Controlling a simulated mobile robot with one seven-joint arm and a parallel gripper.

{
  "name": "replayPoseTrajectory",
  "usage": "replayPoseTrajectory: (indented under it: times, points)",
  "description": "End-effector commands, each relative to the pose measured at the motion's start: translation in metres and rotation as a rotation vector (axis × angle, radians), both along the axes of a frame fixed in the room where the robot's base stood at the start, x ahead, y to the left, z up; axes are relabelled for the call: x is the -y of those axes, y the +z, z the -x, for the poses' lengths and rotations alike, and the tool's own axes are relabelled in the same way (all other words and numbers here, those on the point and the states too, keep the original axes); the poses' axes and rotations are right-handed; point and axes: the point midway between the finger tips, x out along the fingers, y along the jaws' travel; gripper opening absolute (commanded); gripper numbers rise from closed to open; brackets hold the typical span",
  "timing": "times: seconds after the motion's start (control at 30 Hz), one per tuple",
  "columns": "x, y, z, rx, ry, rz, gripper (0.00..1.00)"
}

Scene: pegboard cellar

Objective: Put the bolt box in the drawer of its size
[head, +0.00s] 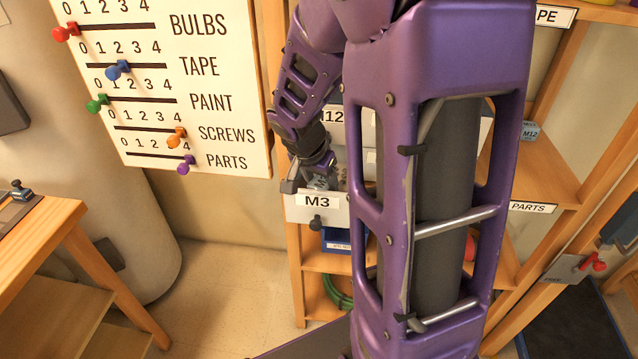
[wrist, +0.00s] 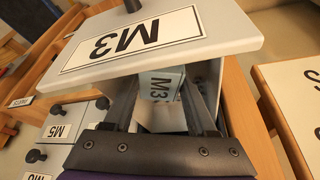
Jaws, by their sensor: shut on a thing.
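The M3 drawer (head: 333,209) is pulled out of the cabinet, its labelled front facing the room; its front (wrist: 225,30) fills the top of the wrist view. My gripper (head: 319,178) points down over the open drawer. In the wrist view, my gripper (wrist: 161,90) is shut on a small light-blue bolt box (wrist: 158,84) marked M3. The box is between the fingers, behind the drawer front, at or inside the drawer opening. I cannot tell whether it touches the drawer floor. In the head view, my arm hides part of the drawer and cabinet.
Shut drawers, one marked M5 (wrist: 57,132), show in the wrist view. A blue M12 box (head: 530,131) sits on a shelf at right. A pegboard sign (head: 190,95) with sliders hangs at left. A wooden table (head: 60,225) stands at left; the floor between is clear.

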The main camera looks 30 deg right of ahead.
Motion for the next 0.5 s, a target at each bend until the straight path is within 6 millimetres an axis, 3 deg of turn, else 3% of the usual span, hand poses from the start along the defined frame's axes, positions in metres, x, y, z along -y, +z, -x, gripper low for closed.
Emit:
replayPoseTrajectory:
  times: [0.4,0.43,0.5]
  points:
    - [-0.0002,-0.0079,-0.0007,0.003,0.001,0.001,0.0]
    - [-0.0002,-0.0069,-0.0004,0.001,0.0,0.0,0.61]
    - [-0.0002,-0.0064,-0.0003,0.001,0.0,0.0,0.73]
